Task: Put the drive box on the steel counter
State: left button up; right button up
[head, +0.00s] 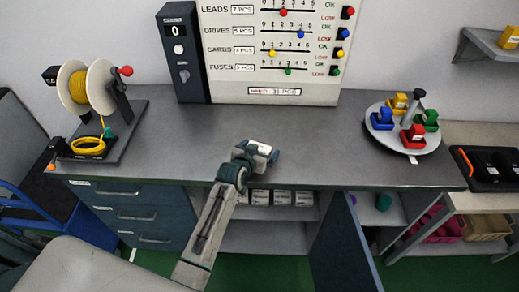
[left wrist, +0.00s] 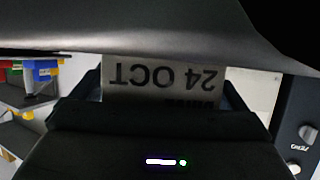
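The drive box (head: 262,149) is a small pale box in my left gripper (head: 258,154), over the front part of the steel counter (head: 190,140). In the left wrist view the box's label (left wrist: 160,80) reads "24 OCT" upside down, with a partly hidden word below it. The dark fingers of my left gripper (left wrist: 162,92) lie on both sides of the box. I cannot tell whether the box's underside touches the counter. My right gripper is not in view.
A cable reel stand (head: 110,125) is on the counter's left and a round carousel with coloured bins (head: 403,135) on its right. A board (head: 300,90) stands behind. Below, several labelled boxes (head: 282,197) sit on a shelf beside an open cabinet door (head: 343,245). The counter's middle is clear.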

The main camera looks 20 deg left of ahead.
pick_arm(q)
jog(key=shift+r, duration=0.2)
jog(key=shift+s, duration=0.35)
jog(key=b+v, duration=0.2)
jog(key=v, duration=0.9)
jog(key=shift+s+a+r+b, duration=0.1)
jog(key=shift+r+b, duration=0.1)
jog(key=shift+b, duration=0.1)
